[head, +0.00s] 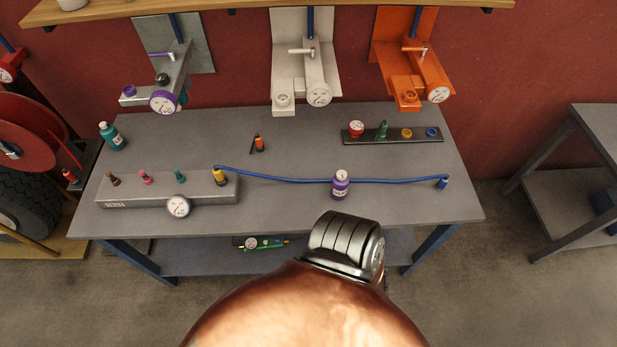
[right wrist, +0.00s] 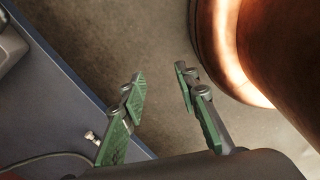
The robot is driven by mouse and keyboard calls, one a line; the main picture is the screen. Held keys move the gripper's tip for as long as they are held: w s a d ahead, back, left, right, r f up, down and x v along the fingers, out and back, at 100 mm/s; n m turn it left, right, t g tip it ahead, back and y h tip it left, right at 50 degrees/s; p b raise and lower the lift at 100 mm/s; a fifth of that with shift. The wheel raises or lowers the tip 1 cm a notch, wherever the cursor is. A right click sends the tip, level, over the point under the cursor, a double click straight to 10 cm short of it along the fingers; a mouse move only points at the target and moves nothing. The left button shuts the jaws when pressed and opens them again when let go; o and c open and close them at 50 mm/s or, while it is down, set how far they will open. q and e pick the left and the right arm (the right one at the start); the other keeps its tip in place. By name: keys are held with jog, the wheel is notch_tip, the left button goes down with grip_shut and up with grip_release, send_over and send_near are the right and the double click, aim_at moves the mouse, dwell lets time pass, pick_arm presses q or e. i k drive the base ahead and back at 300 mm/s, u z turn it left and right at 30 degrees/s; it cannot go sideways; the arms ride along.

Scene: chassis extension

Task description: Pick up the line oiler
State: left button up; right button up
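No label names the line oiler, so I cannot tell for sure which thing it is. A purple bottle with a pale round top (head: 341,185) stands upright at the front middle of the grey workbench (head: 290,212). A teal bottle (head: 112,136) stands at the bench's back left. My right gripper (right wrist: 160,88) shows in the right wrist view, with its green-padded fingers apart and nothing between them. Bare floor shows behind its fingers, with a blue edge at left. My left gripper is in neither view.
A grey manifold block (head: 110,193) with coloured fittings and a gauge lies front left. A blue hose (head: 290,180) runs from it across the bench. A black strip (head: 380,138) with small parts lies back right. Grey, white and orange fixtures (head: 408,60) hang behind the bench.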

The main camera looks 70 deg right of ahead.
aim_at(338, 191)
jog(key=z, duration=0.05)
jog(key=i, duration=0.95)
jog(key=z, duration=2.15)
